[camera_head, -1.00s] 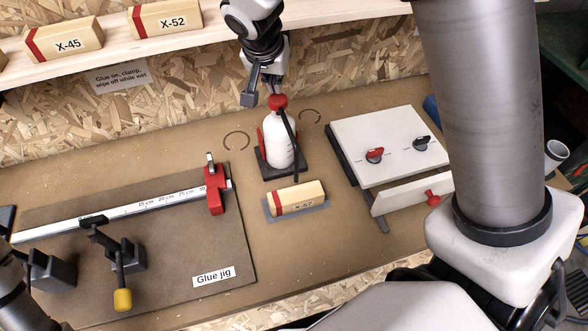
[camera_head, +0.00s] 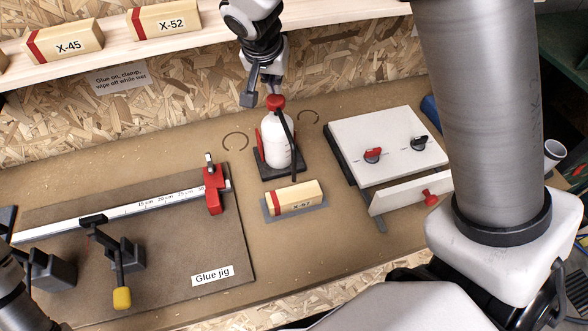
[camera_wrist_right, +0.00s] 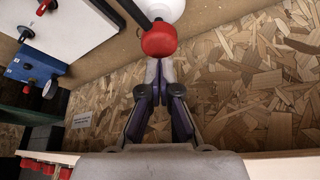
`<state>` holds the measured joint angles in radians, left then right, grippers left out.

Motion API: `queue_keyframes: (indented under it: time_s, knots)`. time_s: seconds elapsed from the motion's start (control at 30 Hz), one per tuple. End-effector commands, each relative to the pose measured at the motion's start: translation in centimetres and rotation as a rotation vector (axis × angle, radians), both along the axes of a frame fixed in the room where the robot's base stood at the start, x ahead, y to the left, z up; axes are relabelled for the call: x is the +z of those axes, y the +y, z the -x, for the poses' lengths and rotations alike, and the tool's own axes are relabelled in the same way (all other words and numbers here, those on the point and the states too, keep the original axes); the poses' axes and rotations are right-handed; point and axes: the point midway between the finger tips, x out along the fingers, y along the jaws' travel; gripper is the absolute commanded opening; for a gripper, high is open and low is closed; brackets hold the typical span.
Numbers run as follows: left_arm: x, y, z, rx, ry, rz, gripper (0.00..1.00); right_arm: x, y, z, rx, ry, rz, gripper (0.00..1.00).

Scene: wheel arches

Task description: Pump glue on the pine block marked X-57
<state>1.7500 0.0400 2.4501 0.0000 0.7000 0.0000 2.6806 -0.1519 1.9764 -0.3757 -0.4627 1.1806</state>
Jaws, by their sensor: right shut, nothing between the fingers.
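A pine block (camera_head: 293,199) with a red end band lies on a grey pad in front of the glue bottle; its label is small and looks like X-57 or X-67. The white glue bottle (camera_head: 277,148) stands upright in a dark stand, with a red pump head (camera_head: 275,102) and a long dark spout reaching down towards the block. My right gripper (camera_head: 274,91) is shut and empty, its fingertips at the top of the pump head. In the right wrist view the shut fingertips (camera_wrist_right: 160,62) meet the red head (camera_wrist_right: 159,40); whether they press cannot be told. My left gripper is not visible.
Blocks X-45 (camera_head: 66,44) and X-52 (camera_head: 165,18) lie on the shelf above. A clamp bar (camera_head: 130,210) with red jaw lies on the glue jig board (camera_head: 190,255) at left. A white box (camera_head: 390,145) with knobs and an open drawer (camera_head: 405,195) stands right.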

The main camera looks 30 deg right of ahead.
Motion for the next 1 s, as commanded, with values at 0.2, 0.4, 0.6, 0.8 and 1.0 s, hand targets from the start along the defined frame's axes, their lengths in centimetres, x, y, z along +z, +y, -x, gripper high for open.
queue_keyframes:
  time_s: [0.2, 0.4, 0.6, 0.8, 1.0]
  knots:
    - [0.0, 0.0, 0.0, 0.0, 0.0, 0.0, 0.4, 0.0, 0.0, 0.0, 0.0, 0.0, 0.0, 0.0]
    - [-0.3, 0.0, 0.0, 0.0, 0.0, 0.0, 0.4, -0.3, 0.0, 0.0, 0.0, 0.0, 0.0, 0.0]
    - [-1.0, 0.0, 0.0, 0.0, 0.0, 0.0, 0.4, -1.0, 0.0, 0.0, 0.0, 0.0, 0.0, 0.0]
    - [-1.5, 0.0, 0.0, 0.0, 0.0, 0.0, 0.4, -1.6, 0.0, 0.0, 0.0, 0.0, 0.0, 0.0]
    - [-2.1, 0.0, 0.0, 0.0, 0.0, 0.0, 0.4, -2.2, 0.0, 0.0, 0.0, 0.0, 0.0, 0.0]
